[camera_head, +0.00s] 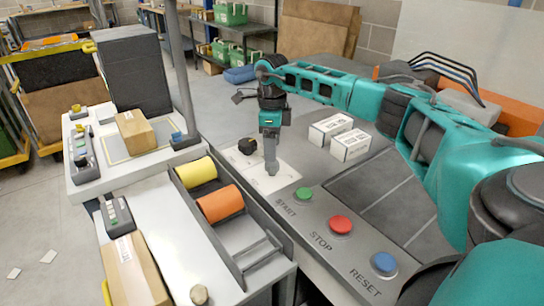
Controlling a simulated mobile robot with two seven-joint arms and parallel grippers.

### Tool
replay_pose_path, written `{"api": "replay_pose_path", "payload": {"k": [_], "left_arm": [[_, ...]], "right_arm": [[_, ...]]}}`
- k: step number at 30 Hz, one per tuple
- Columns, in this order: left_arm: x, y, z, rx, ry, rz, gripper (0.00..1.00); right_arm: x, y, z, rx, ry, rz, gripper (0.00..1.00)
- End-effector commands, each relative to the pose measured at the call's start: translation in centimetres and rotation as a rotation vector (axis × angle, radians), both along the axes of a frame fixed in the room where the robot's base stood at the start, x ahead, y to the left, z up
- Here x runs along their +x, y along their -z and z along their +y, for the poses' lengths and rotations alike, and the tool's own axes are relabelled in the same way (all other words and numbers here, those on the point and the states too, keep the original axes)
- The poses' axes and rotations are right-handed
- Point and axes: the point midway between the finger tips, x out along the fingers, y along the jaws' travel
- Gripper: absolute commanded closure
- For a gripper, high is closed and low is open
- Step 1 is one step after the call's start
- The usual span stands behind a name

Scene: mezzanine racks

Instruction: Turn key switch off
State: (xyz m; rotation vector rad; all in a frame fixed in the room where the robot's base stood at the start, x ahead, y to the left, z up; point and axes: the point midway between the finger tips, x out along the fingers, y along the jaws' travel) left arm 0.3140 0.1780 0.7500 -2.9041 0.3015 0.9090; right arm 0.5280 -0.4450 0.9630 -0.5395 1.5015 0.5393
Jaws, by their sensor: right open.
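A white plate (283,182) with faint markings lies on the grey console top. A small black knob (247,146) stands at the plate's back left and looks like the key switch; its turn position is too small to read. My right gripper (271,168) points down over the plate, just right of the knob and apart from it. It is open, with nothing seen between its fingers, though the gap hardly shows from here. The plate behind the fingers is partly hidden. My left gripper is not in view.
Green START (304,194), red STOP (341,225) and blue RESET (384,263) buttons line the console's front. Two white boxes (330,129) (350,145) stand right of the gripper. Yellow (196,173) and orange (220,203) rolls sit in a holder at the left.

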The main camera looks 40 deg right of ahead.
Motion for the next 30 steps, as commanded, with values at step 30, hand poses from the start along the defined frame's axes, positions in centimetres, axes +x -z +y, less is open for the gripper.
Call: {"api": "replay_pose_path", "payload": {"k": [30], "left_arm": [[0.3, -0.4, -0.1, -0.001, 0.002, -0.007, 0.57]], "right_arm": [[0.0, -7.9, 0.0, 0.0, -0.001, 0.0, 0.33]]}}
